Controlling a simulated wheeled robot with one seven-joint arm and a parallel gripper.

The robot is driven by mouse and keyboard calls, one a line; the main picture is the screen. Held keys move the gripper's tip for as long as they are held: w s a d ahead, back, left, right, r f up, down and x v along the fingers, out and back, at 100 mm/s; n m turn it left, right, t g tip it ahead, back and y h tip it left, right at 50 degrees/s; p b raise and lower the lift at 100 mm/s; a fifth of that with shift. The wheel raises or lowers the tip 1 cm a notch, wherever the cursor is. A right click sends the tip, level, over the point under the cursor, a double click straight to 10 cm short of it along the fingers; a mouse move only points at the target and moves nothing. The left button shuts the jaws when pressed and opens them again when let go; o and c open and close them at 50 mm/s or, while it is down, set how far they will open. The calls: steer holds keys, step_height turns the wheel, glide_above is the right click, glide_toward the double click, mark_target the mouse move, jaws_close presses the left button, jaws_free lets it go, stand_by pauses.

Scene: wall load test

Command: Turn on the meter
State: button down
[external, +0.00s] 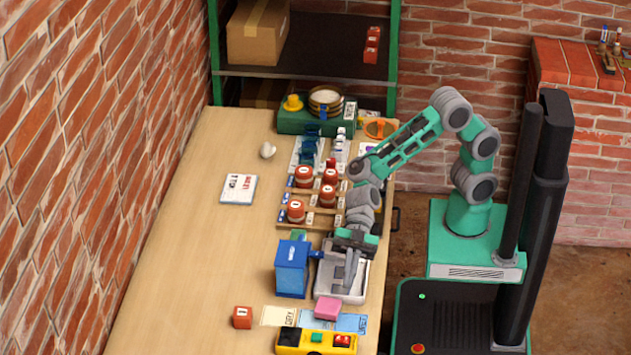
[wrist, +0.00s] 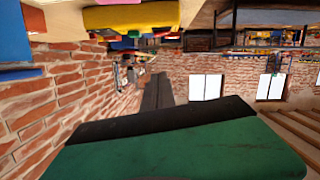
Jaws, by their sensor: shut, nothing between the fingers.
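A yellow box (external: 317,342) with a dark panel, a green button (external: 316,337) and a red part (external: 342,340) lies at the near end of the bench; it looks like the meter. Its panel is too small to read. My gripper (external: 350,284) points down over the grey tray, behind the yellow box and apart from it. In the wrist view, the dark fingers (wrist: 158,82) are together with nothing between them. A yellow shape (wrist: 130,17) at the top of the wrist view may be the same box.
The grey tray (external: 341,298) is below my gripper, with a blue box (external: 291,270) to its left. A pink block (external: 327,308) and paper cards lie between tray and yellow box. A red block (external: 242,317) stands left. Weights and racks fill the bench behind; its left side is mostly clear.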

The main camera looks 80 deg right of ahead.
steer(key=shift+a, duration=0.1)
glide_above(338, 332)
steer(key=s, duration=0.1)
step_height(338, 332, down, 2)
steer(key=f, duration=0.2)
steer(key=w+f, duration=0.1)
steer(key=shift+f+p, duration=0.4)
steer(key=shift+f, duration=0.35)
